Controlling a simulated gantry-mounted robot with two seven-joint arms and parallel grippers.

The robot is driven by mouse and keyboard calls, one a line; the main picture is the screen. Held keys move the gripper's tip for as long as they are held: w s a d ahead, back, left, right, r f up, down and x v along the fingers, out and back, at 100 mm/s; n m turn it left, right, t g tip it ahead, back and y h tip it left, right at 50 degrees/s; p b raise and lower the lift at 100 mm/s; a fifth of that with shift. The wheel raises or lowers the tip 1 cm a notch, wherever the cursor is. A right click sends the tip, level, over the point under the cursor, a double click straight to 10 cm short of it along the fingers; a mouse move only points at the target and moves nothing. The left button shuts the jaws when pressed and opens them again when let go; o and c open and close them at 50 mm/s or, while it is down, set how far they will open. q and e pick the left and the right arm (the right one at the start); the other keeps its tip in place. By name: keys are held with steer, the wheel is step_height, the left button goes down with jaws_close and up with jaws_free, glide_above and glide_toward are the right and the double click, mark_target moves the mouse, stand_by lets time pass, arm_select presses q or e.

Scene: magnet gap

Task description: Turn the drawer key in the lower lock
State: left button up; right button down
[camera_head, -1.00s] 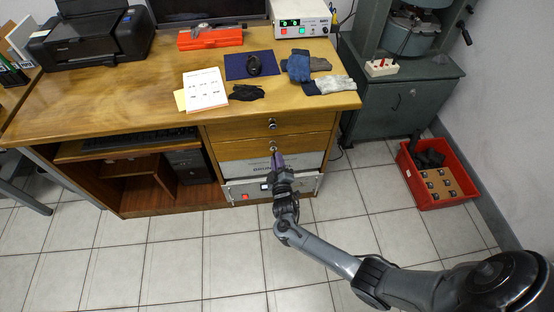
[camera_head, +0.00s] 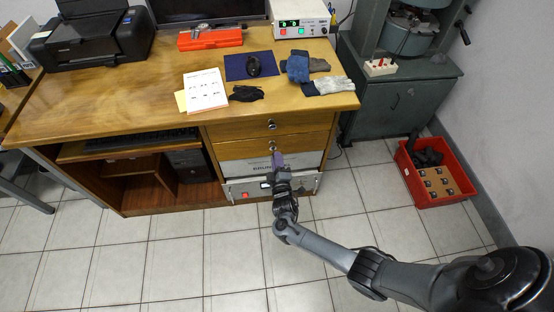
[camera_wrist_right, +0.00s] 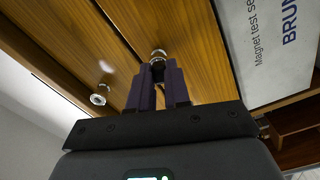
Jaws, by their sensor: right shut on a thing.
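The lower lock (camera_head: 272,148) is a round metal cylinder on the front of the lower wooden drawer. It also shows close up in the right wrist view (camera_wrist_right: 158,54). My right gripper (camera_head: 277,158) is at this lock, with its purple fingers pointing at the drawer front. In the right wrist view, its fingertips (camera_wrist_right: 158,72) are shut on a small dark piece right in front of the lock, which looks like the drawer key. The fingers hide most of the key, so I cannot tell its angle. My left gripper is not in view.
The upper lock (camera_head: 272,124) is on the drawer above. A white labelled panel (camera_head: 245,172) and a grey instrument (camera_head: 240,191) are below the drawers. The desk top (camera_head: 130,105) overhangs them. A red crate (camera_head: 460,190) stands on the floor at right.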

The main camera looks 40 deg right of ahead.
steer(key=shift+f, duration=0.2)
steer(key=c, duration=1.9)
jaws_free()
steer(key=shift+n+p, duration=0.4)
steer(key=shift+n, duration=0.3)
steer(key=shift+o, duration=0.3)
steer(key=shift+s+n+p, duration=0.1)
steer(key=shift+n+p, duration=0.2)
steer(key=shift+n, duration=0.7)
steer(key=o, duration=0.9)
steer(key=shift+a, duration=0.1)
steer(key=shift+r, duration=0.1)
